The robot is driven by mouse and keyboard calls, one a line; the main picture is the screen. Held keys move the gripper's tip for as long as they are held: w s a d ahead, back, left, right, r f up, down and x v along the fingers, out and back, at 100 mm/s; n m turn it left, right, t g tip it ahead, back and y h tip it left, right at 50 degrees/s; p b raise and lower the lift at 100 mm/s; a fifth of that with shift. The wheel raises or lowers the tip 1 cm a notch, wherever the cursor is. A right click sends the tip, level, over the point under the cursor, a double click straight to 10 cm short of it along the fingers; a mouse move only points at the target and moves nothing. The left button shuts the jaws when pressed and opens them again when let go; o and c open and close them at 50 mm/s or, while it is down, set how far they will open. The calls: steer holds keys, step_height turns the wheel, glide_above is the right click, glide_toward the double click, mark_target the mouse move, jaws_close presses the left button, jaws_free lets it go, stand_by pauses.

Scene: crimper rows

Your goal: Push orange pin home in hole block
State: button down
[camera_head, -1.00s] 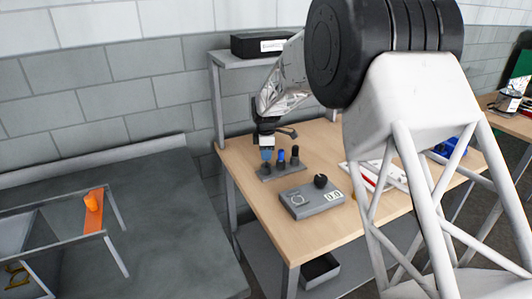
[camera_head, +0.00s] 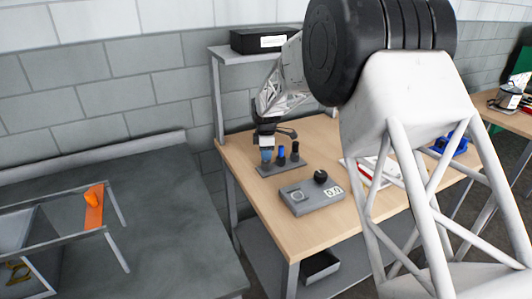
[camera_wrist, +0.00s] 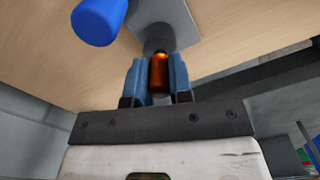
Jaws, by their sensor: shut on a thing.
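The orange pin (camera_wrist: 159,72) stands between the two blue fingers of my gripper (camera_wrist: 160,80) in the wrist view. Its far end meets a dark grey round part of the hole block (camera_wrist: 178,18); I cannot tell how deep it sits. In the head view my gripper (camera_head: 266,158) is at the left end of the grey hole block (camera_head: 283,169), and its fingers hide the pin there. A blue pin (camera_head: 281,154) and a black pin (camera_head: 295,149) stand upright in the block to the right. The blue pin also shows in the wrist view (camera_wrist: 98,20).
A grey device with a black knob and display (camera_head: 312,197) stands in front of the block. A white tray (camera_head: 365,172) lies to its right. A black box (camera_head: 264,40) sits on the shelf. An orange strip (camera_head: 94,212) with an orange piece is at far left.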

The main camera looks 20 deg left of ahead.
steer(key=c, duration=0.9)
jaws_free()
steer(key=shift+c, duration=0.2)
steer(key=shift+r, duration=3.9)
